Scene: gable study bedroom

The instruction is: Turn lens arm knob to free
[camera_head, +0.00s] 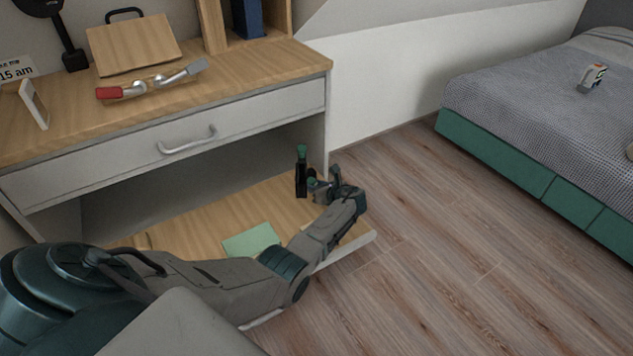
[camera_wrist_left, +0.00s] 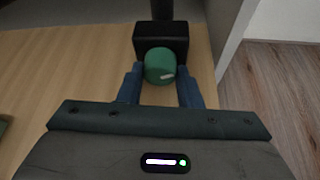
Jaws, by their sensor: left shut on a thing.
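The lens arm knob (camera_wrist_left: 160,66) is a round green knob with a short pale mark low on its right side. It sits on the front of a black block (camera_wrist_left: 147,31) with a dark post rising behind. In the head view the black post (camera_head: 301,178) with a green top stands upright on the low wooden shelf. My left gripper (camera_head: 319,186) is at its right side. In the left wrist view, the blue fingers of my left gripper (camera_wrist_left: 161,84) lie on either side of the knob and are shut on it. My right gripper is not in view.
The low shelf (camera_head: 200,222) holds a green sheet (camera_head: 252,240). The desk (camera_head: 250,75) above has a drawer with a handle (camera_head: 188,141). A red-handled tool (camera_head: 150,82) lies on top. Wooden floor (camera_head: 430,250) is clear toward the bed (camera_head: 530,100) at right.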

